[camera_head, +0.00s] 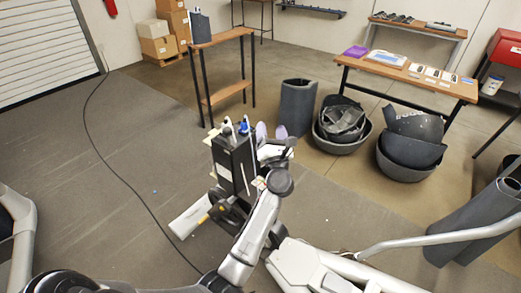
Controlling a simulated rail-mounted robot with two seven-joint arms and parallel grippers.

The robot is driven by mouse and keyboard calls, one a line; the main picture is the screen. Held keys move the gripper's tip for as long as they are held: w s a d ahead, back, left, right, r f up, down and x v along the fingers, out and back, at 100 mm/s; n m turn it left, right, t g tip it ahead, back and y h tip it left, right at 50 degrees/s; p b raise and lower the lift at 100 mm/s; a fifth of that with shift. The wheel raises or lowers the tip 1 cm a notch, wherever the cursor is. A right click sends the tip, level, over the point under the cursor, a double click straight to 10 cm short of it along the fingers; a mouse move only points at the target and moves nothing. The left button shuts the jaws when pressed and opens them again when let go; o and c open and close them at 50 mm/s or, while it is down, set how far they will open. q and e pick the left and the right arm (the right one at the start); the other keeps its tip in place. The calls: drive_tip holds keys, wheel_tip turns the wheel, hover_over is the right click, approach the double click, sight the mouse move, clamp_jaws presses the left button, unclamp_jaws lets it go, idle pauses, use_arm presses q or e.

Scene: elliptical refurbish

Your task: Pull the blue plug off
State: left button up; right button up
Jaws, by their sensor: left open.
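The blue plug (243,127) sits upright on top of a tall dark box (233,165) near the middle of the head view. A small grey plug (227,128) stands beside it on the left. My left gripper (271,136) is just right of the blue plug, with its two pale purple fingertips apart and nothing seen between them. The fingers look clear of the plug, though depth is hard to judge. My left arm rises from the bottom and partly covers the machine below the box. My right gripper is not in view.
White elliptical frame parts (310,268) spread around the box. A narrow wooden stand (222,38) is behind it. A grey bin (297,108) and tubs of dark parts (342,125) stand to the right. A black cable (97,150) crosses open floor at left.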

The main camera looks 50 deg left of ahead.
sight(245, 122)
use_arm(q)
drive_tip(key=a+f+n+g+h+b, duration=0.1)
drive_tip(key=a+f+n+g, duration=0.1)
drive_tip(key=a, duration=0.3)
drive_tip(key=w+a+f+n+g+b, duration=0.1)
drive_tip(key=a+f+n+g+b, duration=0.1)
drive_tip(key=a, duration=0.4)
drive_tip(key=a+f+n+g+h+b, duration=0.1)
drive_tip(key=a+f+n+g+b, duration=0.1)
drive_tip(key=a+n+g, duration=0.2)
drive_tip(key=shift+w+a+n+h, duration=0.15)
drive_tip(key=shift+a+n, duration=0.2)
drive_tip(key=shift+a, duration=0.3)
drive_tip(key=shift+w+a+n+h, duration=0.15)
drive_tip(key=shift+a+n, duration=0.2)
drive_tip(key=shift+a, duration=0.9)
clamp_jaws()
